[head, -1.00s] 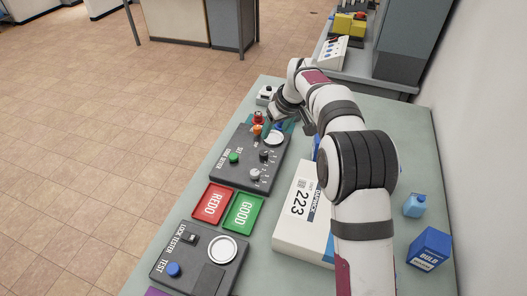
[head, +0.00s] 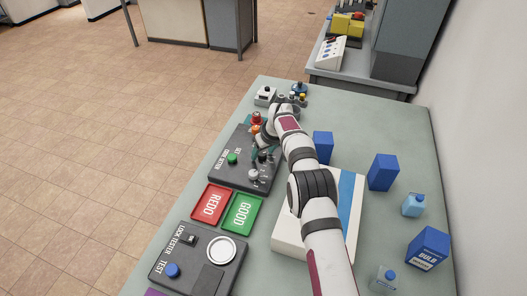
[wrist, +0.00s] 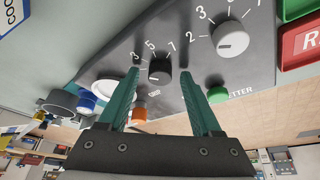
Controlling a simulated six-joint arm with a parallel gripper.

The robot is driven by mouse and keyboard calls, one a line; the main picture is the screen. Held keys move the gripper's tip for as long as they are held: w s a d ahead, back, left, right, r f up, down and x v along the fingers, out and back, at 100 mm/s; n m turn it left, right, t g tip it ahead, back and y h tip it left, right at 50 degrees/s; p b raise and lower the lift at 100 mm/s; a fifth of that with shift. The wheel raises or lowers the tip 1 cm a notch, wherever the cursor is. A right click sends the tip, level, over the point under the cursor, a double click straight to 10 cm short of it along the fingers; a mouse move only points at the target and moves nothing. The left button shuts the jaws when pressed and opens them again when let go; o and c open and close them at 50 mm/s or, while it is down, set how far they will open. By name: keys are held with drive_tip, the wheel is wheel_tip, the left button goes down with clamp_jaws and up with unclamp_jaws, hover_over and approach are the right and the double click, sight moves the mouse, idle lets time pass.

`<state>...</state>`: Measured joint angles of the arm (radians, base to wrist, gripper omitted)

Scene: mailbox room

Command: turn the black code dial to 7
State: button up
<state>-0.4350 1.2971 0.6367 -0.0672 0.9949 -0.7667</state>
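The dark code setter panel (head: 222,165) lies on the table in the head view. In the wrist view, the black code dial (wrist: 160,68) sits on this panel with white numerals around it. A small light mark shows on its face; I cannot tell surely which numeral it points to. My gripper (wrist: 160,74) is open, with one teal finger on each side of the black dial. I cannot tell whether the fingers touch it. In the head view my gripper (head: 263,148) is over the panel and partly covers the dials.
A light grey dial (wrist: 231,40) and a green button (wrist: 217,94) are close to the right finger in the wrist view. An orange knob (wrist: 138,112) is near the left finger. Red (head: 211,204) and green (head: 243,213) trays lie beside the panel.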

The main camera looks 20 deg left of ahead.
clamp_jaws()
drive_tip(key=shift+m, duration=0.3)
drive_tip(key=m, duration=0.2)
drive_tip(key=m+t+h, duration=0.1)
drive_tip(key=m, duration=0.1)
drive_tip(key=shift+s+a+h, duration=0.1)
drive_tip(key=shift+a+h, duration=0.1)
drive_tip(key=shift+h, duration=0.1)
drive_tip(key=m+h, duration=0.1)
drive_tip(key=m, duration=0.1)
drive_tip(key=m+h, duration=0.1)
drive_tip(key=m, duration=0.2)
drive_tip(key=shift+a+t, duration=0.15)
drive_tip(key=shift+t, duration=0.15)
drive_tip(key=shift+m, duration=0.5)
drive_tip(key=shift+o, duration=0.4)
unclamp_jaws()
drive_tip(key=shift+r, duration=0.1)
